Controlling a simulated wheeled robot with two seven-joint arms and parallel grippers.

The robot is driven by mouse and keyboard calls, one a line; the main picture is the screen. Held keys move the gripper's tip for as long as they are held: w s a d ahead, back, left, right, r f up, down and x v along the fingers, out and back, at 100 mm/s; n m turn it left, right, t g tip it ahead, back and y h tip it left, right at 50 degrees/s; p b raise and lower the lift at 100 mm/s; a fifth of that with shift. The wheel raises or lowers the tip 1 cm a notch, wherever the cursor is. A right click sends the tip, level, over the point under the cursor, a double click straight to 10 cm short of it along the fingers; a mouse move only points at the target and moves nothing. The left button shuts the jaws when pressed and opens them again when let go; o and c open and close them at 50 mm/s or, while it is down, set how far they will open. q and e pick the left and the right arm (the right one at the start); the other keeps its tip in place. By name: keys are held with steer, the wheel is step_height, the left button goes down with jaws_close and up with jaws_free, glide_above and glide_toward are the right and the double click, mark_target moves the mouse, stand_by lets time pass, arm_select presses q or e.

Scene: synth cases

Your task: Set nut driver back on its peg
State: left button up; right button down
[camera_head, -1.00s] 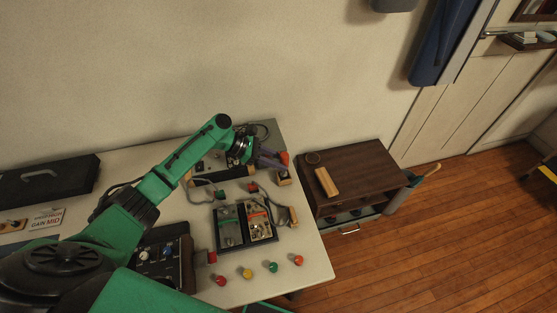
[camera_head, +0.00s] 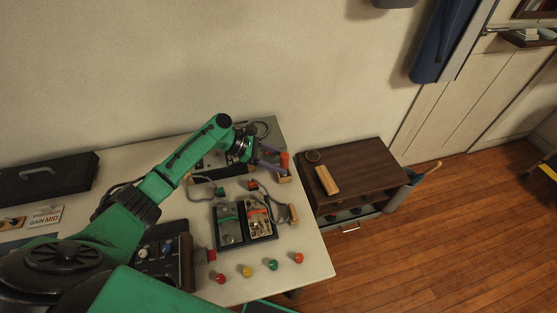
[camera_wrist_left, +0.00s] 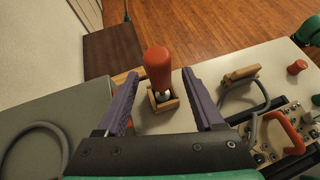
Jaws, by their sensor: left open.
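The nut driver (camera_head: 285,160) has an orange-red handle and, in the wrist view (camera_wrist_left: 158,66), a short pale shaft below it. It stands about upright at a small wooden holder (camera_wrist_left: 164,101) near the table's far right corner, in the head view (camera_head: 285,178) too. The shaft's lower end is hidden inside the holder, so I cannot tell how deep it sits. My left gripper (camera_head: 275,162) is open, its purple fingers to either side of the handle in the wrist view, with clear gaps. My right gripper is not in view.
Two pedal-like boxes (camera_head: 245,222) with grey cables sit nearer on the table. Several coloured knobs (camera_head: 247,271) line its front edge. A grey case (camera_wrist_left: 45,125) lies beside the holder. A brown cabinet (camera_head: 360,167) stands past the table's right edge.

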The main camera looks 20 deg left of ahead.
arm_select(q)
steer(key=b+v, duration=0.1)
steer(key=v, duration=1.3)
steer(key=shift+a, duration=0.2)
